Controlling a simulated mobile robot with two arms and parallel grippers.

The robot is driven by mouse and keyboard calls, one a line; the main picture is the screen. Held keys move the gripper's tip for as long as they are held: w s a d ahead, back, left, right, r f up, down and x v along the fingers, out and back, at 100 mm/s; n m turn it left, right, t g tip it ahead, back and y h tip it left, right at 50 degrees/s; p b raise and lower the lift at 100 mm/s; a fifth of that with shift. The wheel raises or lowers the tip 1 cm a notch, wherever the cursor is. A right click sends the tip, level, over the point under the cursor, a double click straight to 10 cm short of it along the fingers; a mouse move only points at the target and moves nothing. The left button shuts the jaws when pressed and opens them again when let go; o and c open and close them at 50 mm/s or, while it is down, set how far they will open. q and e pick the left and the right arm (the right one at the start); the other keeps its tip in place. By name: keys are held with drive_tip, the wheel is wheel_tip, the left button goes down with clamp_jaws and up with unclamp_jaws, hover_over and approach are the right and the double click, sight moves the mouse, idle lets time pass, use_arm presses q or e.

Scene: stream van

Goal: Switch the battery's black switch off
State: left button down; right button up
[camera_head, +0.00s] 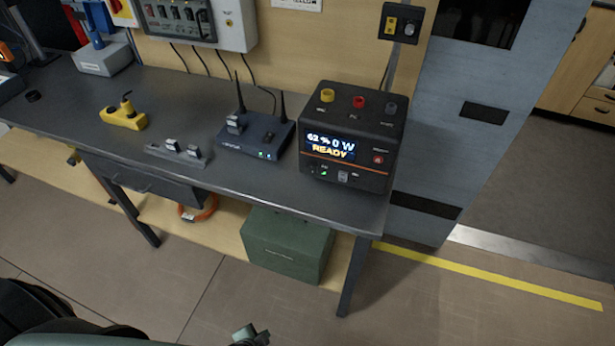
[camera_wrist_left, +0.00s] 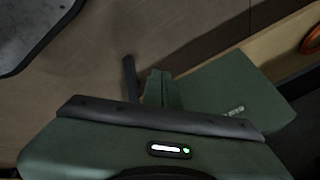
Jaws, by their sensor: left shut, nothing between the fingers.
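The battery (camera_head: 347,190) is a black box with an orange stripe, near the right end of the dark bench. Its lit screen reads 62 %, 0 W and READY. Low on its front are a green light and a small rocker switch (camera_head: 343,175); its exact position is too small to tell. My left gripper (camera_head: 250,335) is at the bottom edge of the head view, in front of and below the bench, well apart from the battery. In the left wrist view its fingers (camera_wrist_left: 160,88) are shut and empty. My right gripper is not in view.
A router (camera_head: 250,143) with two antennas stands left of the battery, near a grey switch strip (camera_head: 178,154) and a yellow device (camera_head: 124,118). A green box (camera_head: 287,245) sits on the shelf below the bench. The floor in front is clear.

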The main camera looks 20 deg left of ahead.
sight(312, 166)
use_arm(q)
drive_tip(key=w+d+r+m+t, duration=0.1)
drive_tip(key=w+r+m+t, duration=0.15)
drive_tip(key=w+r, duration=0.5)
drive_tip(key=w+d+r+m+t, duration=0.1)
drive_tip(key=w+r+m+t, duration=0.3)
drive_tip(key=r, duration=0.7)
drive_tip(key=w+r+m+t, duration=0.1)
drive_tip(key=w+r, duration=0.2)
drive_tip(key=r, duration=0.8)
drive_tip(key=w+d+r+m+t+p, duration=0.1)
drive_tip(key=w+r+m+t, duration=0.1)
drive_tip(key=r, duration=0.9)
drive_tip(key=shift+w+r, duration=0.15)
drive_tip(key=shift+w, duration=0.3)
drive_tip(key=p+x, duration=0.1)
drive_tip(key=x, duration=0.3)
drive_tip(key=r+p+x, duration=0.1)
drive_tip(key=x, duration=0.4)
drive_tip(key=p+x, duration=0.1)
drive_tip(key=x, duration=0.3)
drive_tip(key=shift+w+d+r, duration=0.1)
drive_tip(key=shift+w+d, duration=0.1)
drive_tip(key=shift+w, duration=0.35)
drive_tip(key=shift+w+r, duration=0.25)
drive_tip(key=shift+f, duration=0.1)
